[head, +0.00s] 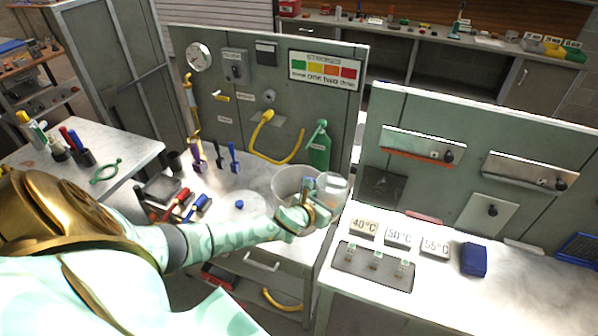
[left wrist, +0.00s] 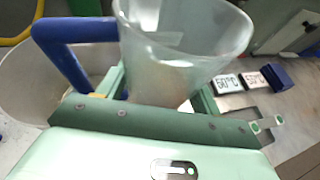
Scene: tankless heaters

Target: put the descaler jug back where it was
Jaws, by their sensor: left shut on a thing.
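My left gripper (head: 312,206) is shut on a clear, translucent jug (head: 333,186) with a blue handle. In the left wrist view the jug (left wrist: 185,45) stands between the two green fingers (left wrist: 160,92), its blue handle (left wrist: 60,50) to the left. The gripper holds it beside and partly over a pale bucket (head: 287,178), near the right edge of the left bench. The bucket (left wrist: 25,80) also shows behind the handle in the left wrist view. Whether the jug touches the bucket is unclear. My right gripper is not in view.
A green bottle (head: 320,148) stands behind the bucket by the panel, near a yellow hose (head: 262,130). Temperature blocks (head: 398,234) and a blue block (head: 474,260) sit on the right bench. Several tools (head: 180,205) crowd the left bench.

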